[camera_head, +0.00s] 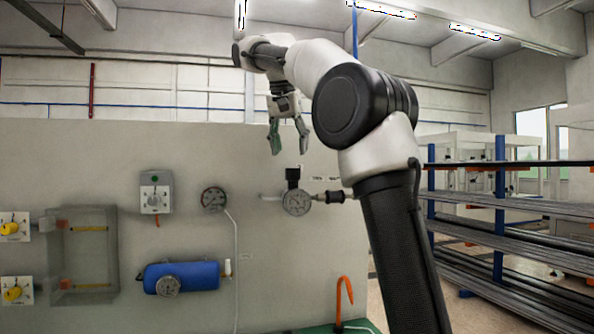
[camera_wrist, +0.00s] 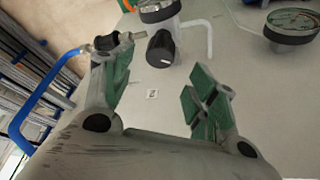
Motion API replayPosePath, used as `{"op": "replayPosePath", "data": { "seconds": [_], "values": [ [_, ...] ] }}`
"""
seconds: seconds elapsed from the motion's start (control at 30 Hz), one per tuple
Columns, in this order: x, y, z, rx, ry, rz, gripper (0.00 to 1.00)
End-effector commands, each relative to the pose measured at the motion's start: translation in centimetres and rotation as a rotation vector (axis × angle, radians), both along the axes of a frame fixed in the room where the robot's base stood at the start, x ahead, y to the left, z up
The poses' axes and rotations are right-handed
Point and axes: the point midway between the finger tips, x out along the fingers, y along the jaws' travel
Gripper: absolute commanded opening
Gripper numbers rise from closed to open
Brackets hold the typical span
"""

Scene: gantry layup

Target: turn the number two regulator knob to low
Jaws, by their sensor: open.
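A black regulator knob (camera_head: 293,175) sits on top of a round gauge (camera_head: 297,202) fixed to the grey panel. I cannot read its number. In the wrist view, which looks upside down against the head view, the knob (camera_wrist: 161,47) shows a short white mark, with the gauge (camera_wrist: 158,10) beyond it. My gripper (camera_head: 289,140) hangs above the knob in the head view, fingers pointing down. In the wrist view my gripper (camera_wrist: 160,85) is open and empty. The knob lies ahead of the gap between its green-padded fingers, apart from them.
A black fitting (camera_wrist: 113,42) with a blue hose joins the regulator's side. Another gauge (camera_head: 213,198), a switch box (camera_head: 155,192), a blue cylinder (camera_head: 190,275) and yellow knobs (camera_head: 10,228) (camera_head: 12,293) are on the panel. An orange hook (camera_head: 344,290) stands below. Shelving (camera_head: 500,215) is at right.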

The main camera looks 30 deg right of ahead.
Motion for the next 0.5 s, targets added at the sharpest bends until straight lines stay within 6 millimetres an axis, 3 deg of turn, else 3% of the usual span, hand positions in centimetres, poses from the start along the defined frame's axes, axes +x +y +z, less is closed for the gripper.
{"op": "replayPosePath", "data": {
  "seconds": [0.3,0.5],
  "values": [
    [1.3,-1.5,-4.7,0.0,0.002,-0.002,0.58],
    [1.9,-2.0,-6.5,-0.001,-0.001,0.0,0.58]
  ]
}}
